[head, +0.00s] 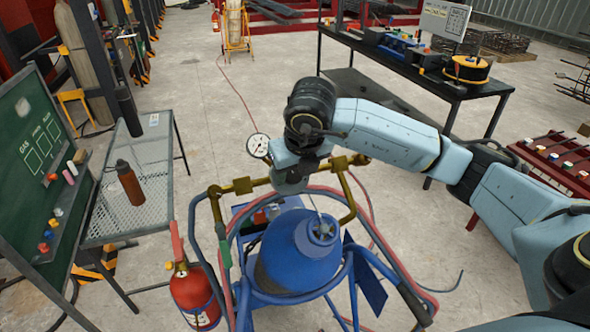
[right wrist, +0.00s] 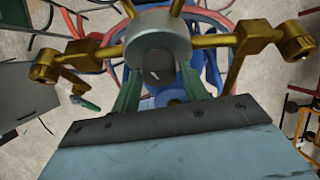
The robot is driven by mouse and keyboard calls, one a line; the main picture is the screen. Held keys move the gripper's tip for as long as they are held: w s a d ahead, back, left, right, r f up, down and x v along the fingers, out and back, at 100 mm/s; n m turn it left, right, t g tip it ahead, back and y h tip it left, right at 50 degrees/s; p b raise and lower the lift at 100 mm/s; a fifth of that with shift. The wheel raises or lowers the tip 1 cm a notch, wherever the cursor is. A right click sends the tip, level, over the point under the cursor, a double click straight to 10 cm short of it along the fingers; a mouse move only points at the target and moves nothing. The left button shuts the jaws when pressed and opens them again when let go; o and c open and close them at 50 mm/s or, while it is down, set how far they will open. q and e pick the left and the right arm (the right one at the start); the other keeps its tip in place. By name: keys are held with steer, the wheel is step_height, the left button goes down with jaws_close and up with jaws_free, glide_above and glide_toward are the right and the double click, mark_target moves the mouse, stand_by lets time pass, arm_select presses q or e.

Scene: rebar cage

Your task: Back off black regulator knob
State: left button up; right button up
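My right gripper comes in from the right in the head view, above the blue gas cylinder (head: 300,250), with its fingertips hidden there. In the right wrist view, its two green fingers (right wrist: 158,88) point at the grey round regulator body (right wrist: 158,42). They stand apart on either side of a dark knob face (right wrist: 157,74); I cannot tell whether they touch it. Brass pipes (right wrist: 250,40) branch from the regulator to both sides. A white dial gauge (head: 258,146) sits left of my wrist in the head view. My left gripper is not in view.
Red and blue hoses loop around the cylinder's blue frame. A red extinguisher (head: 195,296) stands at its left. A mesh table (head: 150,160) holds an orange bottle (head: 130,182); a green board (head: 40,165) is beside it. A dark workbench (head: 400,65) stands behind my arm.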

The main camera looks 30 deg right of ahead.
steer(key=c, duration=0.6)
steer(key=shift+w+a+f+n+h+b, duration=0.1)
steer(key=shift+n+h+b, duration=0.3)
steer(key=shift+n+b, duration=0.4)
steer(key=shift+a+n+h+b, duration=0.1)
steer(key=shift+n+h+b, duration=0.3)
steer(key=shift+n+b, duration=0.4)
steer(key=shift+n+h+b, duration=0.6)
steer(key=shift+n+b, duration=0.35)
steer(key=shift+n, duration=0.05)
steer(key=shift+a+n+h+b, duration=0.1)
steer(key=shift+n+h+b, duration=0.2)
steer(key=shift+n+h, duration=0.35)
steer(key=shift+n+t+h, duration=0.4)
steer(key=shift+n+h, duration=0.05)
steer(key=shift+n, duration=0.8)
steer(key=n+t+h+b, duration=0.1)
steer(key=n, duration=0.2)
steer(key=shift+a+f, duration=0.1)
steer(key=shift+a, duration=0.05)
steer(key=n+b, duration=0.1)
steer(key=n+t, duration=0.1)
steer(key=shift+s+f+n+h+b, duration=0.1)
steer(key=shift+s+n+h+b, duration=0.1)
steer(key=shift+n+h+b, duration=0.15)
steer(key=shift+n+t+h+b, duration=0.25)
steer(key=shift+n+t+b, duration=0.55)
steer(key=shift+n+b, duration=0.75)
steer(key=shift+s, duration=0.1)
